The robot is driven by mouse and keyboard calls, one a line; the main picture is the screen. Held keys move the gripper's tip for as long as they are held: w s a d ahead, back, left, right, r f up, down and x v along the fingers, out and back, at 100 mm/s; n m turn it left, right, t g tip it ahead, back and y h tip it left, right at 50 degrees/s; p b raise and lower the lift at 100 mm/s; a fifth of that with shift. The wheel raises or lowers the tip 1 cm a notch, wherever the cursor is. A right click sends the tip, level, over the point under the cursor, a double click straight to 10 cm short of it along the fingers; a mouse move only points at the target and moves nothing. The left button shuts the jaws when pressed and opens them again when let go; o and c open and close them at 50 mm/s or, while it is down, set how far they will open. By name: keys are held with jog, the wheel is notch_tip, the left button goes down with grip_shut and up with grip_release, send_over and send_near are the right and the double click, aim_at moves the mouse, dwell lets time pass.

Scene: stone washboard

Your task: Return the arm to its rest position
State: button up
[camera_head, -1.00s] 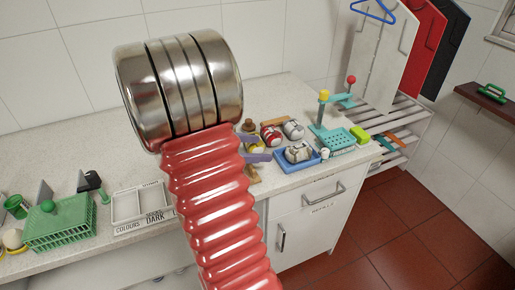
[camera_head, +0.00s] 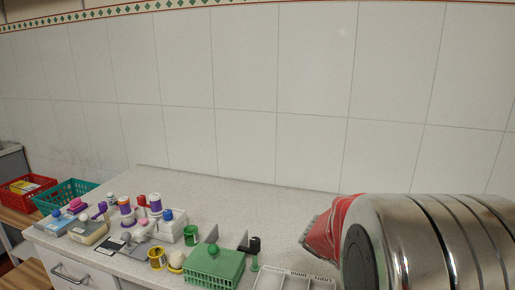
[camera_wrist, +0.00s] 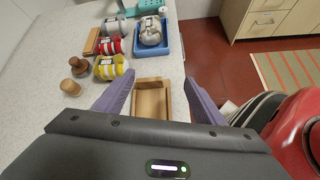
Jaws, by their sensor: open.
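My gripper (camera_wrist: 159,78) is open, with its two purple fingers spread apart in the wrist view and nothing held between them. A small wooden tray or box (camera_wrist: 152,104) shows between and beyond the fingers, near the counter's edge; no contact with it shows. In the head view my arm's steel joint and part of its red ribbed sleeve fill the lower right. The gripper itself does not show there.
The speckled counter (camera_head: 290,205) holds a green basket (camera_head: 214,268), a grey-white divided tray (camera_head: 290,282), and several bottles at left.

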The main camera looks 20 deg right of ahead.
jog(key=w+a+r+m+t+y, duration=0.1)
jog(key=a+r+m+t+y, duration=0.1)
jog(key=a, duration=0.9)
jog(key=w+a+r+m+t+y, duration=0.2)
jog(key=a+t, duration=0.4)
jog(key=a, duration=0.6)
jog(key=w+a+r+m+t+y, duration=0.2)
jog(key=a+m+t+y, duration=0.1)
jog(key=a, duration=0.9)
jog(key=shift+r+t+y, duration=0.15)
jog(key=shift+t+y, duration=0.25)
jog(key=shift+y, duration=0.4)
jog(key=shift+d, duration=0.1)
